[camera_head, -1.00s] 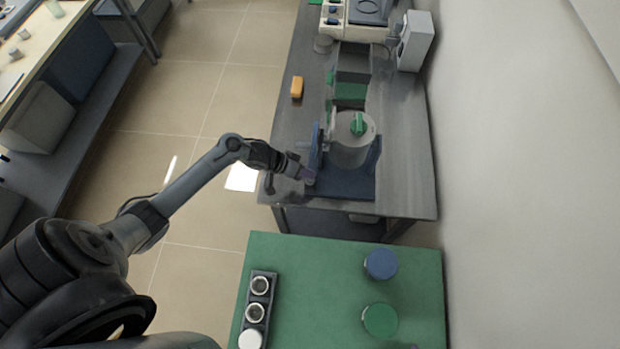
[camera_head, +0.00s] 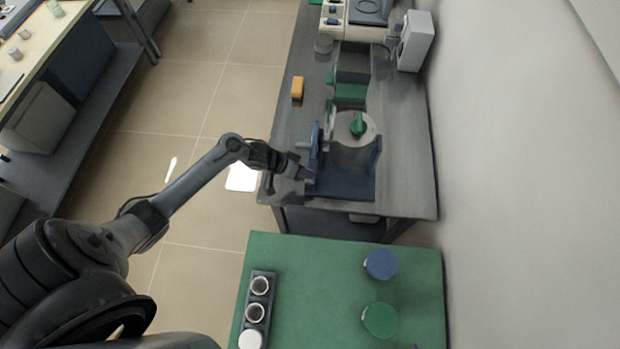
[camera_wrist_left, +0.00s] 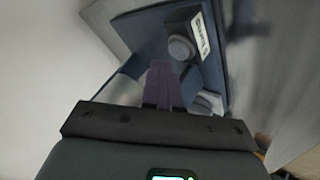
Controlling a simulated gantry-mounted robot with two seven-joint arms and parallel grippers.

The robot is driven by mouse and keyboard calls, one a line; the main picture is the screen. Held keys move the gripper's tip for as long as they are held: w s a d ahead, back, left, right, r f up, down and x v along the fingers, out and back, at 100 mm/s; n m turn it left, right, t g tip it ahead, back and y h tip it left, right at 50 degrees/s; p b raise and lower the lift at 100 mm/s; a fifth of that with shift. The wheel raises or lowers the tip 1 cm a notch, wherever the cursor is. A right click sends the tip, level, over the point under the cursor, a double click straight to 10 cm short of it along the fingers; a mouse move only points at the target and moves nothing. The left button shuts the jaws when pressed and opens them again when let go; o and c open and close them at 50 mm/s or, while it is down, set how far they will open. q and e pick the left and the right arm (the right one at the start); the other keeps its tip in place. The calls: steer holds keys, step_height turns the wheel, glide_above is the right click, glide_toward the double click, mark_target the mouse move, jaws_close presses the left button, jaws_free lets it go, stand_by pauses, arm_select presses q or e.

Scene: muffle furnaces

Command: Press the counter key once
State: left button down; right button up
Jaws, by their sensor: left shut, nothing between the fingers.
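My left gripper (camera_head: 306,173) reaches in from the left to the near left corner of a blue-based device (camera_head: 345,187) on the grey bench. The device carries a grey drum with a green knob (camera_head: 357,125). In the left wrist view the purple fingers (camera_wrist_left: 162,85) are shut together and empty. Just beyond their tips, a round grey key (camera_wrist_left: 181,47) sits on a dark block with a white label (camera_wrist_left: 201,36), whose lettering is too blurred to read surely. The fingertips appear below the key in that view; I cannot tell whether they touch anything. My right gripper is not in view.
An orange block (camera_head: 297,87) lies on the bench left of the device. A white box (camera_head: 415,41) stands at the back right. A green table (camera_head: 310,275) in front holds a dark rack (camera_head: 269,300), a blue round item (camera_head: 381,264) and a green one (camera_head: 380,320).

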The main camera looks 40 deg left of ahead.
arm_select(q)
steer(key=shift+f, duration=0.15)
steer(key=shift+f, duration=0.25)
steer(key=shift+f, duration=0.1)
stand_by(0.4)
steer(key=shift+f, duration=0.4)
steer(key=shift+r, duration=0.15)
stand_by(0.5)
steer(key=shift+r+p, duration=0.8)
steer(key=shift+p, duration=0.25)
steer(key=shift+r, duration=0.1)
step_height(320, 180, up, 5)
steer(key=p, duration=0.5)
steer(key=shift+p, duration=0.35)
